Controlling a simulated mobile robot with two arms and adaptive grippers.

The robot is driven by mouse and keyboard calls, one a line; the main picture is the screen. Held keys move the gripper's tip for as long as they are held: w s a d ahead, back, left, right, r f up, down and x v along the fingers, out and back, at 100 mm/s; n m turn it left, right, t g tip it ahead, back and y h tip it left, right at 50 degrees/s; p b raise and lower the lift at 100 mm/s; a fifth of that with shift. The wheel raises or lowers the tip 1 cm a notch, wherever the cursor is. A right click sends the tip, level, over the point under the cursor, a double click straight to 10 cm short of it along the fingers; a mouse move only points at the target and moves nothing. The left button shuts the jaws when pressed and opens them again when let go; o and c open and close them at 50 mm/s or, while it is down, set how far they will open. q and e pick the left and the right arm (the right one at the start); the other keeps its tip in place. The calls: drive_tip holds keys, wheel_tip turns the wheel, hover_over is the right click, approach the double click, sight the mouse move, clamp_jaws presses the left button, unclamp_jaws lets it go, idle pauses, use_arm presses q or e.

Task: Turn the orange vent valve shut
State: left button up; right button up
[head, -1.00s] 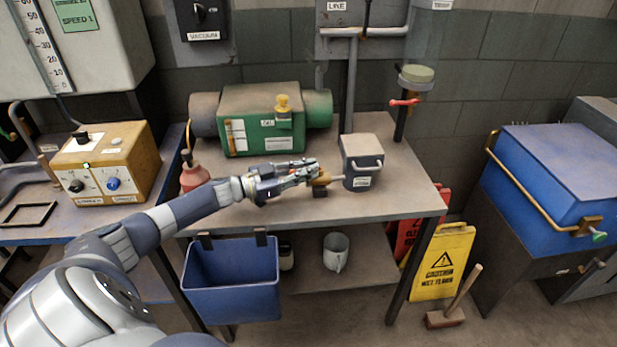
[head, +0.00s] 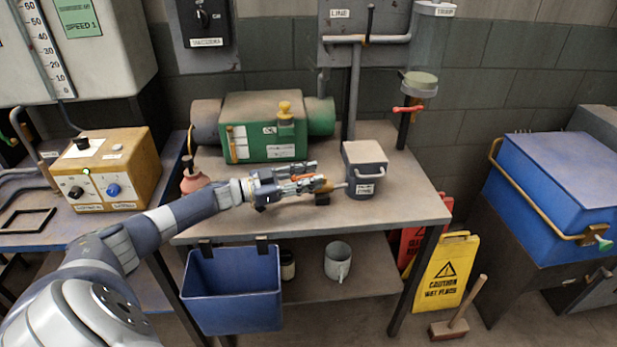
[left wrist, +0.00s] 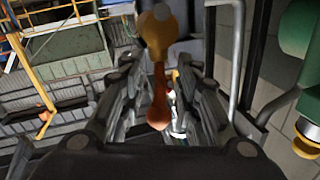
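The orange vent valve (head: 322,187) sits on a short pipe at the left side of a grey lidded pot (head: 365,177) on the workbench. My left gripper (head: 315,174) is at the valve, its fingers spread apart. In the left wrist view the valve's orange lever (left wrist: 159,85) runs between the open fingers (left wrist: 160,100), its rounded end toward the palm. Gaps show on both sides of the lever, so the fingers do not appear to grip it. The gripper partly hides the valve in the head view. My right gripper is not in view.
A green machine (head: 262,125) stands behind my gripper, with a red bottle (head: 193,180) to its left. A red-handled tap (head: 408,109) is behind the pot. A blue bin (head: 232,290) hangs at the bench front. The bench's front right is clear.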

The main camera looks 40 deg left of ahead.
use_arm(q)
drive_tip(key=shift+s, duration=0.1)
drive_tip(key=v, duration=0.7)
drive_tip(key=shift+a, duration=0.15)
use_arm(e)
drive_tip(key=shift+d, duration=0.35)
use_arm(q)
drive_tip(key=shift+s, duration=0.1)
